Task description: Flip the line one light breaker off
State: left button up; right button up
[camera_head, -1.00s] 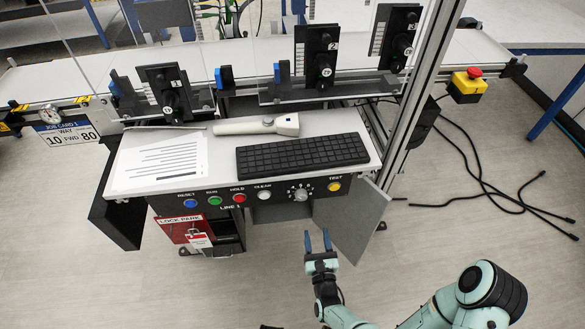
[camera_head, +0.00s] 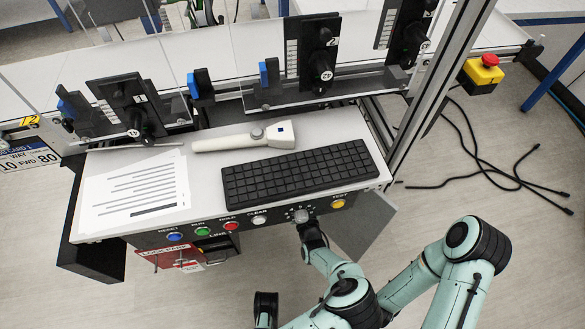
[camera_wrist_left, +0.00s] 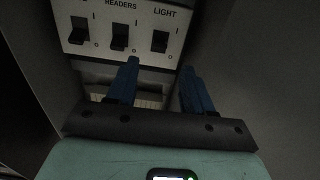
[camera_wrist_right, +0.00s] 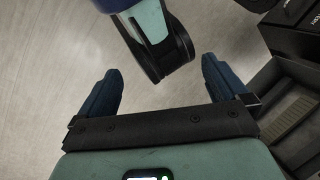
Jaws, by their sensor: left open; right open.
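The line one light breaker (camera_wrist_left: 160,41) is a black rocker under the label LIGHT on a pale panel (camera_wrist_left: 140,14) in the left wrist view. I and 0 are marked beside it; its exact position is hard to tell in the dim light. My left gripper (camera_wrist_left: 158,67) is open, its blue fingertips just below and to either side of the light breaker, with no clear contact. In the head view its fingers are hidden under the console front. My right gripper (camera_wrist_right: 160,68) is open and empty over the floor in the right wrist view.
The readers breaker (camera_wrist_left: 119,37) and another rocker sit left of the light breaker. Dark cabinet walls flank the panel. The console (camera_head: 205,205) carries a keyboard (camera_head: 297,172), a scanner (camera_head: 245,137) and a paper sheet. An open grey door (camera_head: 365,230) hangs at its right front.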

pick_arm(q)
jog(key=b+x, duration=0.1)
jog(key=x, duration=0.7)
jog(key=shift+b, duration=0.35)
pick_arm(e)
jog(key=shift+t+h, duration=0.3)
jog(key=shift+t, duration=0.2)
jog(key=w+f, duration=0.1)
jog(key=w+d+f, duration=0.1)
jog(key=w, duration=0.1)
jog(key=shift+w+d+f, duration=0.1)
jog(key=shift+d+f, duration=0.1)
